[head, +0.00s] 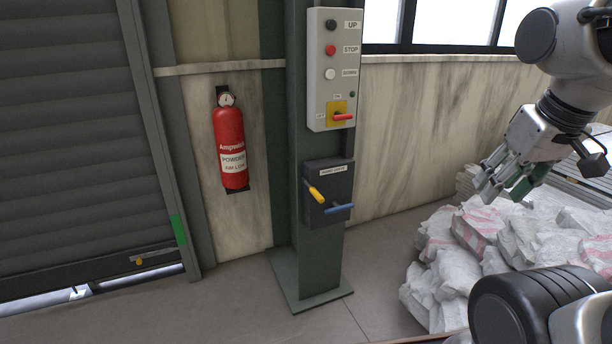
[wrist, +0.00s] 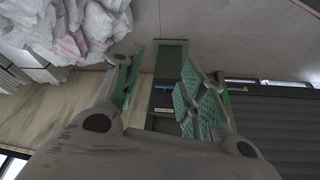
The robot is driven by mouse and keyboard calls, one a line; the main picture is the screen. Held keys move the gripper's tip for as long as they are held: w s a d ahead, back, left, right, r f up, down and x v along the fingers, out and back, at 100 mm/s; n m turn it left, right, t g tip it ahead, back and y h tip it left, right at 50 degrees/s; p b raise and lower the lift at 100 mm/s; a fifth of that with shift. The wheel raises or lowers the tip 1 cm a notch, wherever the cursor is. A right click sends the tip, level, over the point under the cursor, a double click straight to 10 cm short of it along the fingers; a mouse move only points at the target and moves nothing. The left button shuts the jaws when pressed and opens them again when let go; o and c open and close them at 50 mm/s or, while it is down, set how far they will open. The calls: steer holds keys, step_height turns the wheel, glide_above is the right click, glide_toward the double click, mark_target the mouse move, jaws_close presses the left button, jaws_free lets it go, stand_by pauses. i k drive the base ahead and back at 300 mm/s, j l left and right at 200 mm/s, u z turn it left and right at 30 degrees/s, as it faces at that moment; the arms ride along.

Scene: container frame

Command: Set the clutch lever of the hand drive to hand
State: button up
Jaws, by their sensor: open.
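The hand drive (head: 338,178) is a dark box with a white label, low on a green column. A yellow-handled lever (head: 316,194) sticks out at its left and slants up to the left. A blue handle (head: 339,209) sits at its lower right, nearly level. The lever's markings are too small to read. My gripper (head: 502,187) is open and empty, well to the right of the box and apart from it. In the wrist view my gripper's green-padded fingers (wrist: 160,80) are spread, with the column and a small white label (wrist: 166,87) between them; the levers are not clear there.
A grey control panel (head: 318,85) with buttons and a red-handled switch (head: 343,116) is above the box. A red extinguisher (head: 230,147) hangs to the left, beside a dark shutter (head: 65,130). White sacks (head: 480,240) are piled at right. The floor before the column is clear.

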mark_target(305, 180)
steer(key=i+j, duration=0.25)
steer(key=i, duration=0.25)
steer(key=i+j, duration=0.3)
steer(key=i, duration=0.2)
